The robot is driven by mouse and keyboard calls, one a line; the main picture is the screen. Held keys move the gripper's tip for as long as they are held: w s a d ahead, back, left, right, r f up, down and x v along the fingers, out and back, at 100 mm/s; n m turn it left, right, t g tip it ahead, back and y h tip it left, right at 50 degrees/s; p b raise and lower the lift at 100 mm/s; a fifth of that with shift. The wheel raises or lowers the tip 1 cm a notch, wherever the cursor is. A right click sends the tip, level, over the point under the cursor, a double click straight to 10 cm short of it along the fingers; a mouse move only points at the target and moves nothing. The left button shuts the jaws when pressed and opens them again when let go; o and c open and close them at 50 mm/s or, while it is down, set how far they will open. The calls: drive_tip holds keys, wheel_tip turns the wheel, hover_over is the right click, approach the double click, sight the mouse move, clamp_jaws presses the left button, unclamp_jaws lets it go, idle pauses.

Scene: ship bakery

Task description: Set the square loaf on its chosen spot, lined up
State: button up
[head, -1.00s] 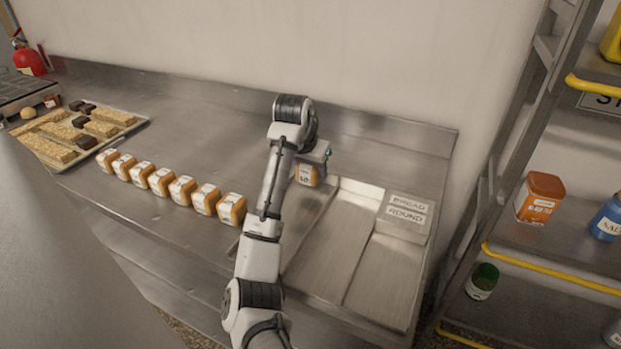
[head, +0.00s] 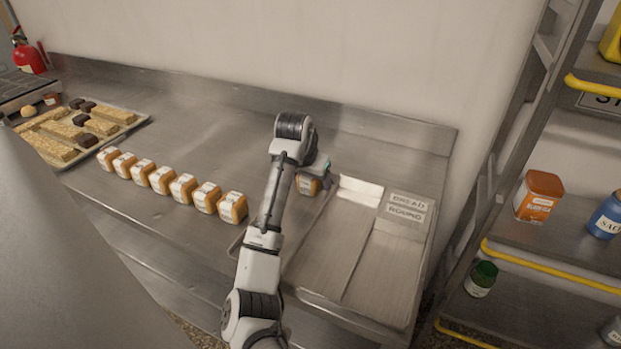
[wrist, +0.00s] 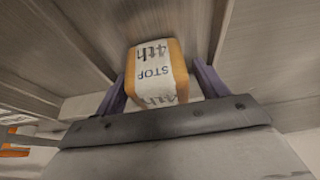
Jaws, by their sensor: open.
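The square loaf (head: 308,186) is an orange-brown block with a white paper band. It is at the upper end of the left lane of the metal rack (head: 352,240), partly hidden by my arm. In the wrist view the loaf (wrist: 152,62) shows a band reading "4th STOP". My gripper (head: 318,172) is over the loaf, its jaws open. In the wrist view its two purple fingers stand on either side of the loaf, with a small gap on the right. I cannot tell whether the loaf rests fully on the lane floor.
A row of several similar banded loaves (head: 182,188) stands on the steel counter to the left. A tray of pastries (head: 128,127) is further left. Labels "BREAD" and "ROUND" (head: 407,208) mark the rack's right side. A shelf unit (head: 560,235) stands at right.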

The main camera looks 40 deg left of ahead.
drive_tip(key=shift+r, duration=0.1)
drive_tip(key=v, duration=1.2)
drive_tip(key=shift+a, duration=0.1)
